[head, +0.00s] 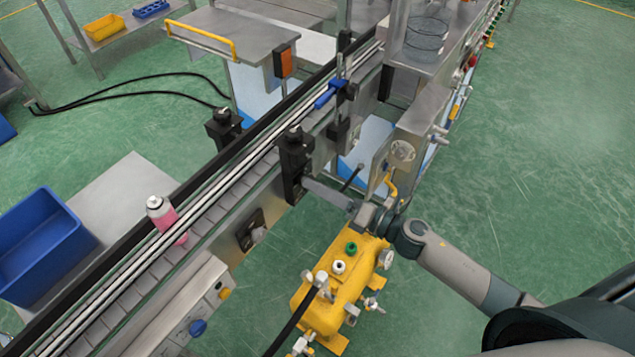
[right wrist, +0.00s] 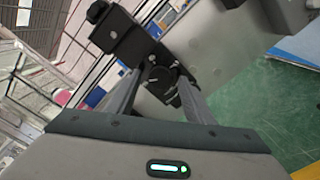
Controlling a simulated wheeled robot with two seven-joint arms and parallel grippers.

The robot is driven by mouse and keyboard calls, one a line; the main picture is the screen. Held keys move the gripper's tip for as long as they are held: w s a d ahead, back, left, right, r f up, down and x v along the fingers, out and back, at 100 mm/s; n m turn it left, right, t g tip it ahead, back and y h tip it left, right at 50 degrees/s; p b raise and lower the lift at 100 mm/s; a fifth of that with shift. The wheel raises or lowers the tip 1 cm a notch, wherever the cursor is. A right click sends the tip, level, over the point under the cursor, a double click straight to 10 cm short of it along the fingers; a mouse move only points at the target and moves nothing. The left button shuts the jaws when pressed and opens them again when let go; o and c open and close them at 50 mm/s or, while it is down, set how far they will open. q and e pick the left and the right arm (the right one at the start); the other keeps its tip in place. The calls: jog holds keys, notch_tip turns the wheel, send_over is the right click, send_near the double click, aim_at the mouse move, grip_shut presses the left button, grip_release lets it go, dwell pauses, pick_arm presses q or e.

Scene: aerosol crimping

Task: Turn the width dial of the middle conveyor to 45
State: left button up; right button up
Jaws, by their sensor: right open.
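The middle conveyor (head: 200,215) runs diagonally through the head view. A black bracket (head: 293,150) is mounted on its near side and also shows in the right wrist view (right wrist: 118,32). A round dark dial (right wrist: 160,77) sits low on this bracket in the right wrist view. My right gripper (head: 308,184) reaches the bracket from the right. In the right wrist view its open fingers (right wrist: 160,88) stand on either side of the dial; I cannot tell whether they touch it. The dial's number is unreadable. My left gripper is not in view.
A pink-and-white can (head: 166,218) stands on the conveyor. A yellow machine (head: 335,300) with valves stands below my right arm. A blue bin (head: 40,250) is at left. Green floor (head: 520,180) is clear at right.

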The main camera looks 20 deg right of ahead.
jog(key=shift+w+a, duration=0.35)
jog(key=shift+w, duration=0.1)
jog(key=c, duration=1.1)
jog(key=shift+o, duration=0.2)
